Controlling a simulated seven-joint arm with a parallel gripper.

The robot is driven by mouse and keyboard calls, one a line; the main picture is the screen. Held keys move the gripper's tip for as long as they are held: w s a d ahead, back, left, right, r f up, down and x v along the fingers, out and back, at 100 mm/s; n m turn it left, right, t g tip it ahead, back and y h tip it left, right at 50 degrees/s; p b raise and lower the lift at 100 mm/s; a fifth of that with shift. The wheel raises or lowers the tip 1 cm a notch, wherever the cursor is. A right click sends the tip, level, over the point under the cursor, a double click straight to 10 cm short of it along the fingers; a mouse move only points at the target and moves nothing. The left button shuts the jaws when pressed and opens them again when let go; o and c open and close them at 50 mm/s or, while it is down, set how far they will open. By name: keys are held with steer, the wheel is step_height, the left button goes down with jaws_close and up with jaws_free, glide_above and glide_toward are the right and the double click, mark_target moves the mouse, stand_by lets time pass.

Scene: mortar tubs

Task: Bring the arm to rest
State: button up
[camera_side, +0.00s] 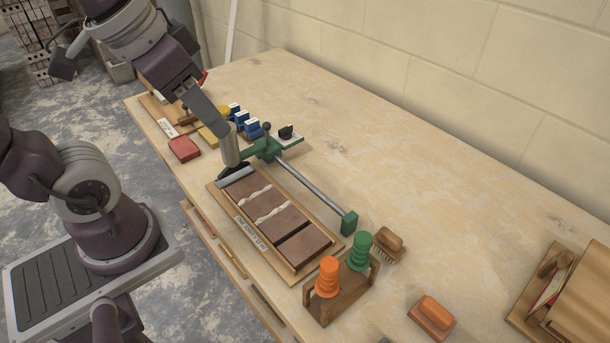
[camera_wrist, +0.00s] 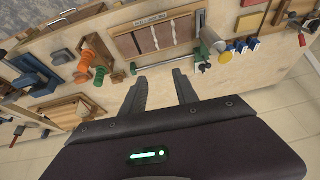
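My gripper (camera_wrist: 160,90) shows in the wrist view with its two dark fingers apart and nothing between them. In the side view my arm reaches in from the upper left, over the far part of the bench; the fingertips are not clear there. A wooden tray (camera_side: 331,248) holds brown blocks (camera_side: 290,222) with pale, uneven mortar strips between some of them. It also shows in the wrist view (camera_wrist: 122,48). A grey cylinder (camera_side: 230,148) is at the tray's far end. A green clamp with a steel bar (camera_side: 312,184) lies along the tray's right side.
A wooden stand (camera_side: 322,309) carries an orange and a green ribbed piece. A brush (camera_side: 388,244) and an orange-topped block (camera_side: 432,316) lie near it. Blue pieces (camera_side: 238,115) and a red block (camera_side: 184,149) lie at the far end. The bench's right middle is clear.

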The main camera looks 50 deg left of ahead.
steer(key=s, duration=0.2)
steer(key=s+d, duration=0.1)
steer(key=shift+s+f+t, duration=0.15)
steer(key=shift+f+t, duration=0.15)
steer(key=shift+t, duration=0.1)
stand_by(1.5)
